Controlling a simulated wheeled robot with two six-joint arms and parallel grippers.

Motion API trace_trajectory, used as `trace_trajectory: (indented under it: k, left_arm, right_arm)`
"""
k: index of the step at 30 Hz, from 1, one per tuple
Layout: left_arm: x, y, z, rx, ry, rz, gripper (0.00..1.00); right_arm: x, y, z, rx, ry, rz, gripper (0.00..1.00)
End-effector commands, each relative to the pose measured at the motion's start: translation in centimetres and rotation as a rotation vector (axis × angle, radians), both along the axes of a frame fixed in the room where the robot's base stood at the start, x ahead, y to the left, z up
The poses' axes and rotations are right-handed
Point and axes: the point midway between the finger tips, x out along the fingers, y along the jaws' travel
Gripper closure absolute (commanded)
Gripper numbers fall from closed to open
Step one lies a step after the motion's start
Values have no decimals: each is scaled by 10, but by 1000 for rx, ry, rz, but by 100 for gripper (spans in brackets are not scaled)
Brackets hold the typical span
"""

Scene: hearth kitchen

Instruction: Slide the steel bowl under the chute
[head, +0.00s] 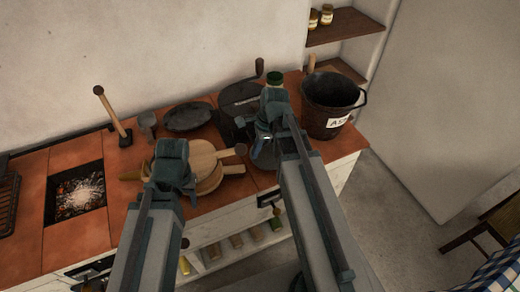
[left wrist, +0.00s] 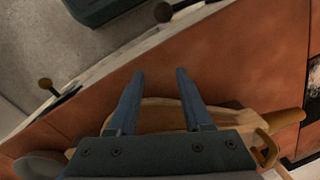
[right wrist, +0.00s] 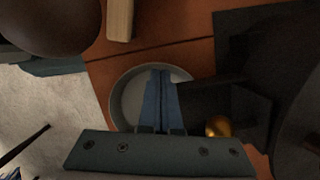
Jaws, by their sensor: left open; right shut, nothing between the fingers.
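The steel bowl (right wrist: 122,98) sits on the tiled counter beneath my right gripper (right wrist: 163,72), beside the black grinder (right wrist: 235,60). The gripper's fingers are shut and empty, and overlap the bowl's inside; I cannot tell whether they touch it. A dark bar, seemingly the grinder's chute (right wrist: 200,86), reaches the bowl's right rim. In the head view the bowl (head: 263,152) is partly hidden by my right arm, and the grinder (head: 238,95) stands behind it. My left gripper (left wrist: 160,75) is open and empty over the wooden boards.
Wooden boards (head: 205,158) lie left of the bowl. An ash bucket (head: 330,100) stands at the counter's right end. A dark pan (head: 188,116), a metal cup (head: 147,122) and a mallet (head: 112,112) are at the back. A fire pit (head: 76,192) opens at the left.

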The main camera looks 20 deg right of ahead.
Motion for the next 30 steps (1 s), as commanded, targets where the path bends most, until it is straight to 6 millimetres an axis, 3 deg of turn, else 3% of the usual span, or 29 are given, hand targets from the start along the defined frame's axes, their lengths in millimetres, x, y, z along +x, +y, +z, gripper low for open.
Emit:
trace_trajectory:
  k: [8,14,30]
  left_arm:
    - [0,0,3,0,0,0,50]
    - [0,0,16,0,0,0,50]
    - [0,0,95,0,0,1,50]
  right_arm:
    - [0,-1,2,0,0,0,100]
    - [-1,-3,16,0,1,0,100]
    - [-4,-22,95,0,1,-1,100]
